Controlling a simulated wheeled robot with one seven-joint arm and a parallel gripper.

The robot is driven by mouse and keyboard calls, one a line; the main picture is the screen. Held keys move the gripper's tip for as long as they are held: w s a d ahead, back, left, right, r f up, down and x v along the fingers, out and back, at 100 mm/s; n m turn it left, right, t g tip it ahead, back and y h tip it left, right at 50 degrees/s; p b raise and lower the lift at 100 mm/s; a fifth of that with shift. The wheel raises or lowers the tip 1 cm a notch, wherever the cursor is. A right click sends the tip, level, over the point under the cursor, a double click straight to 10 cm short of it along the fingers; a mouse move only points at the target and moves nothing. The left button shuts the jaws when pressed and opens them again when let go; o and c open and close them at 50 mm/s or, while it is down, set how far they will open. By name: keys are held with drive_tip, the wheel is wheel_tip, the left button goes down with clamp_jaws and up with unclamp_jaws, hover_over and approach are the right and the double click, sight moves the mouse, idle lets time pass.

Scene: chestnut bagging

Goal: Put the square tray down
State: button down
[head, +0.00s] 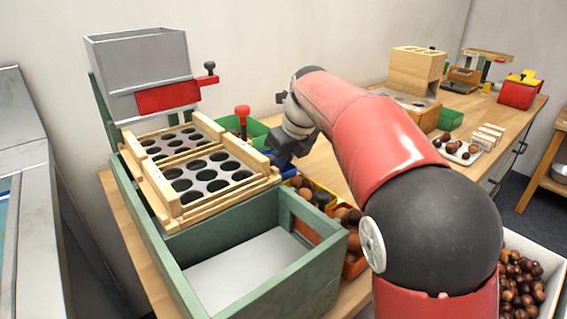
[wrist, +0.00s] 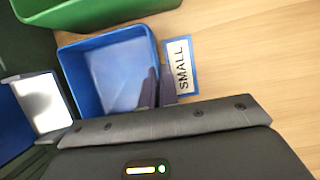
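The square tray is a blue, open-topped box that looks empty in the wrist view (wrist: 112,75). My gripper (wrist: 160,82) has its two dark fingers close together at the tray's right wall, one on each side of it, and appears shut on that wall. The tray is beside a card reading SMALL (wrist: 182,66). I cannot tell whether its base touches the table. In the head view my gripper (head: 277,160) is right of the wooden sorting frame, pointing down, its fingertips largely hidden. Only a bit of blue shows below it there.
A green bin (wrist: 95,12) lies beyond the tray; bare table is to the right. A green-framed sorter with a holed plate (head: 205,175) stands close on the left. Yellow (head: 322,187) and orange (head: 352,270) bins with chestnuts are nearby. A red-knobbed lever (head: 242,112) stands behind.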

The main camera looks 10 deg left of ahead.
drive_tip(key=shift+s+f, duration=0.1)
drive_tip(key=shift+f, duration=0.05)
drive_tip(key=shift+f, duration=0.1)
drive_tip(key=c, duration=1.7)
unclamp_jaws()
drive_tip(key=shift+f+b, duration=0.3)
drive_tip(key=shift+b, duration=0.5)
drive_tip(key=p+v, duration=0.1)
drive_tip(key=v, duration=0.7)
drive_tip(key=shift+a+r+p, duration=0.1)
drive_tip(key=shift+r+p, duration=0.1)
drive_tip(key=shift+p, duration=0.1)
